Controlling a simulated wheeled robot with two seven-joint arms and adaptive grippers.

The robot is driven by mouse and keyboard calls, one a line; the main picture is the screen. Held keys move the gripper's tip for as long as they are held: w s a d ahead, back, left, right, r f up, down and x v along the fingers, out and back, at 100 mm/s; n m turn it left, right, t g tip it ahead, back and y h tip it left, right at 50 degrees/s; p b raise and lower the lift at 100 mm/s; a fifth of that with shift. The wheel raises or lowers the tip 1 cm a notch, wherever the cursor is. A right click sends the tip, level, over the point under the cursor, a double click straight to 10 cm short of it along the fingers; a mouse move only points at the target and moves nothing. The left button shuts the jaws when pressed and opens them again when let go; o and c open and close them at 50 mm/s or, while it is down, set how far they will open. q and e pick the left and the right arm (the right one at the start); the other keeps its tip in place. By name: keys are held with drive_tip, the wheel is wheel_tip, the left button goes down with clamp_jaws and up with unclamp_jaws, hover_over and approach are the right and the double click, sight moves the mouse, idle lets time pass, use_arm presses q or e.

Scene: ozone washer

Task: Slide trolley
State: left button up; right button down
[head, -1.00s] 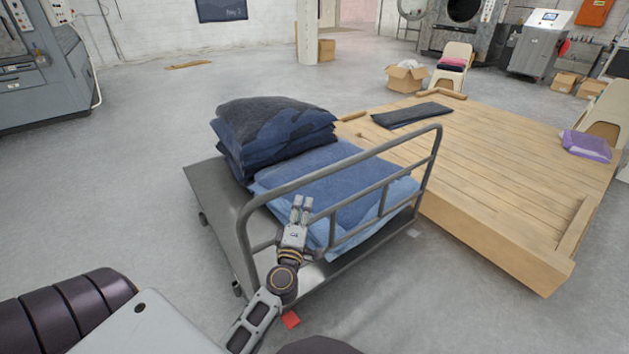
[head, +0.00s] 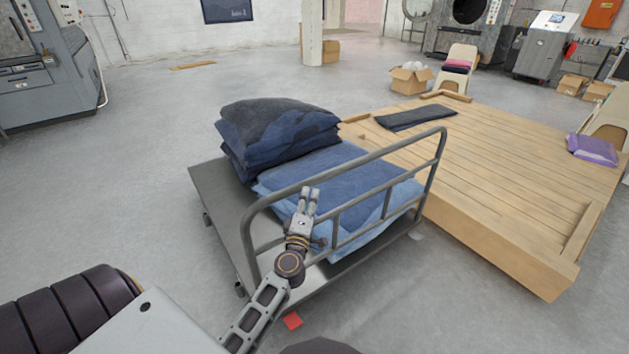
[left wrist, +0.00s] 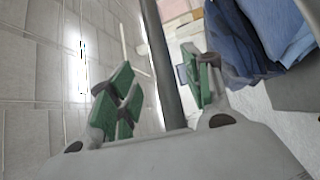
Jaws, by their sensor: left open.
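The trolley has a grey flat deck (head: 213,190) and a grey tubular handle (head: 370,158) on its near side. A dark blue folded stack (head: 272,128) and a lower, lighter blue stack (head: 320,168) lie on the deck. My left gripper (head: 310,194) is at the left part of the handle's top rail, fingers pointing up. In the left wrist view the open fingers (left wrist: 160,82) have green pads, and the dark rail (left wrist: 163,60) runs between them. I cannot tell whether a pad touches it. My right gripper is not in view.
A low wooden platform (head: 500,180) stands close to the trolley's right side, with a dark folded cloth (head: 415,116) and a purple pack (head: 592,150) on it. A cardboard box (head: 410,79) and a chair (head: 455,75) stand behind. The floor on the left is clear.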

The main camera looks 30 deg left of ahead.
sight(314, 180)
use_arm(q)
drive_tip(key=shift+x, duration=4.7)
drive_tip(key=shift+c, duration=0.2)
clamp_jaws()
